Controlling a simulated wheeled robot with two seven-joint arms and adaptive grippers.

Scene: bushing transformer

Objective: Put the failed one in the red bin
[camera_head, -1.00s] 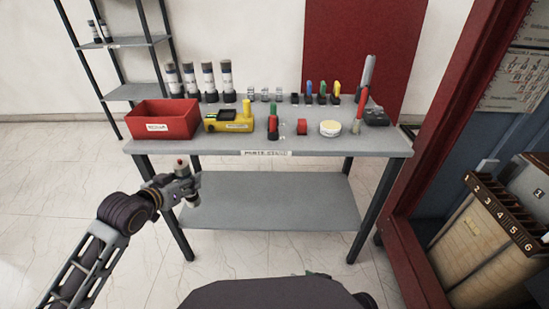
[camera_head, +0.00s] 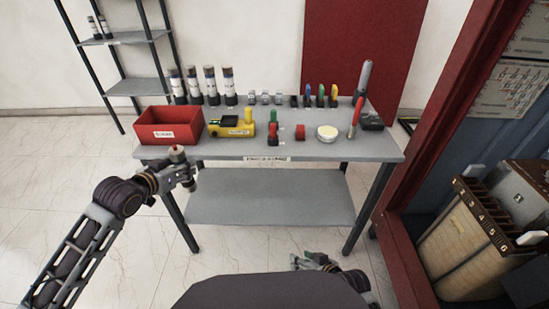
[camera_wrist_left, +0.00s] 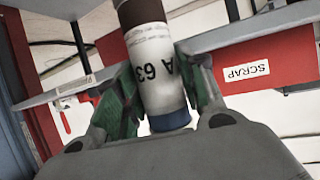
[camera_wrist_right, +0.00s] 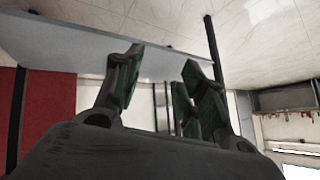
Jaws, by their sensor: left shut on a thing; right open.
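The red bin (camera_head: 188,130) stands at the left end of the table; its label reads SCRAP in the left wrist view (camera_wrist_left: 225,79). My left gripper (camera_head: 180,172) is shut on a white cylinder with a dark brown end and a blue end, marked "A 63" (camera_wrist_left: 150,60). In the head view only the cylinder's small end (camera_head: 177,153) shows above the fingers. It is held outside the bin, in front of the table's left end. My right gripper (camera_head: 315,261) is open and empty, low in front of the table; its fingers show in the right wrist view (camera_wrist_right: 155,85).
The grey table (camera_head: 230,150) holds a yellow tester (camera_head: 230,130), several upright cylinders (camera_head: 210,85) at the back, coloured tools (camera_head: 320,95) and a round tin (camera_head: 327,132). A shelf rack (camera_head: 125,88) stands behind left. A red frame (camera_head: 400,235) and a wooden-sided unit (camera_head: 465,235) are at right.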

